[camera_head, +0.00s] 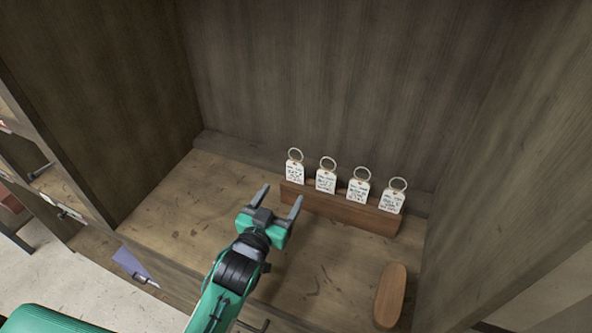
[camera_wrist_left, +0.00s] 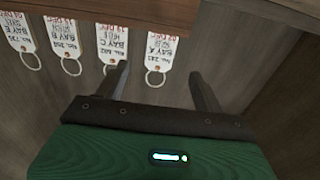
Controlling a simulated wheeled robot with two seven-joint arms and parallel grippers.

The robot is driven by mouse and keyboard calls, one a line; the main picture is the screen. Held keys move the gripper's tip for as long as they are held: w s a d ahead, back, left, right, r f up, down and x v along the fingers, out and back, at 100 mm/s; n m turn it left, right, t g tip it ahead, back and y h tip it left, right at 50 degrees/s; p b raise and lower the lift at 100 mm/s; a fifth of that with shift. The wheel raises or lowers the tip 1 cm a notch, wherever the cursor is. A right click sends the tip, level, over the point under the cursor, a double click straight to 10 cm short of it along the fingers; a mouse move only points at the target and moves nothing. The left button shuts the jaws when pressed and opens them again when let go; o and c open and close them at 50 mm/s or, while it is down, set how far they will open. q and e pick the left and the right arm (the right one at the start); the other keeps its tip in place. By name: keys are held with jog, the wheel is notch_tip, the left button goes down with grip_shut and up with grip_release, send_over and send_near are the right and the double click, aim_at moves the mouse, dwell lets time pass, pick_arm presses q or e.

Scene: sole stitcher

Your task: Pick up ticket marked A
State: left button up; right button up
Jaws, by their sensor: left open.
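The ticket marked BAY A (camera_wrist_left: 160,45) is a white tag with a metal ring, upside down at the right of the row in the left wrist view. By the flipped order, it is the leftmost tag in the head view (camera_head: 295,172), standing in a wooden rack (camera_head: 340,209). My left gripper (camera_head: 281,198) is open and empty, in front of the rack's left end. In the left wrist view its fingers (camera_wrist_left: 162,85) lie to either side of ticket A's ring, not closed on it. My right gripper is not in view.
Other ringed tags, marked BAY C (camera_wrist_left: 112,42), BAY B (camera_wrist_left: 64,38) and BAY E (camera_wrist_left: 18,32), stand close beside ticket A. A wooden oval block (camera_head: 390,296) lies at the front right. Cabinet walls enclose the back and sides. The shelf floor (camera_head: 175,215) left of the gripper is clear.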

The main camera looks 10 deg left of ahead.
aim_at(295, 173)
pick_arm(q)
jog(key=w, duration=0.4)
jog(key=w+d, duration=0.1)
jog(key=w, duration=0.1)
jog(key=shift+p, duration=0.35)
jog(key=shift+w+d, duration=0.1)
jog(key=shift+w, duration=0.45)
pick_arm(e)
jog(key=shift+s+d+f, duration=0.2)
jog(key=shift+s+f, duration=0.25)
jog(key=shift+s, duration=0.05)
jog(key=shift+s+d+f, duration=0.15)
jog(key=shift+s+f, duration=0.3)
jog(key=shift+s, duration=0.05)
pick_arm(q)
jog(key=shift+c, duration=0.2)
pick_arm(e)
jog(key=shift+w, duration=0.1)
pick_arm(q)
jog(key=c, duration=1)
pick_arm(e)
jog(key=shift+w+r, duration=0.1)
